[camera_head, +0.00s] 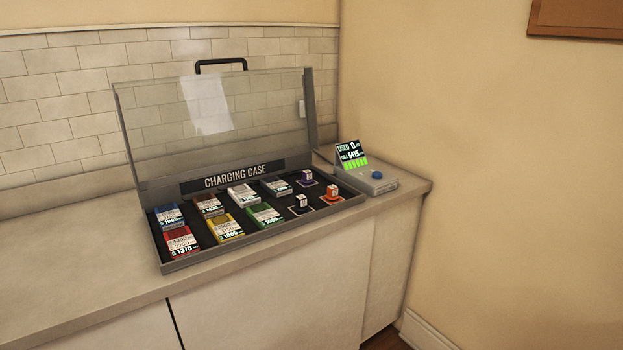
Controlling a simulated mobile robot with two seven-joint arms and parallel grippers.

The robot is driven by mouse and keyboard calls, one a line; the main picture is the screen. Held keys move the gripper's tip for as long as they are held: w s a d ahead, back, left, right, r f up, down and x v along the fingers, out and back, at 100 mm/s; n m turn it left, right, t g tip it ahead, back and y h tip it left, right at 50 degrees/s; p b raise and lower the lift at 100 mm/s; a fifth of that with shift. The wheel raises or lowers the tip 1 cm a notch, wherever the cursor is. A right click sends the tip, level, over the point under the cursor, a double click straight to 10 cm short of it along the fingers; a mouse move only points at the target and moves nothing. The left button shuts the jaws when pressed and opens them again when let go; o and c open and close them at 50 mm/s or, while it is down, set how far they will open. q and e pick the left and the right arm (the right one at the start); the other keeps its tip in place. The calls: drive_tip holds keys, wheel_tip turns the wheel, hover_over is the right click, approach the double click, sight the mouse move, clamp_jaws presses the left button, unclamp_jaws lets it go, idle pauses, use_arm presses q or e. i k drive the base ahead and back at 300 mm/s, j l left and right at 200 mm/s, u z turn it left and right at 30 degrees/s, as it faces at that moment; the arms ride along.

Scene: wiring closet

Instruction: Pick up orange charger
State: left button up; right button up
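The orange charger (332,192) is a small block with a white top and an orange base. It sits at the right end of the open charging case (205,261). A purple charger (307,177) is just behind it, and a black and white one (301,201) is to its left. No gripper or arm of mine is in the camera_head view.
The case's clear lid (240,115) stands raised behind the tray. Several coloured labelled packs, such as a red one (181,241), fill its left and middle. A grey device with a screen (378,182) stands right of the case. The countertop (75,285) is bare at front left.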

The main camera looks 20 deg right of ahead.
sight(332, 196)
drive_tip(key=u, duration=0.35)
drive_tip(key=i+l+u, duration=0.1)
drive_tip(key=l+u, duration=1.15)
drive_tip(key=l, duration=0.7)
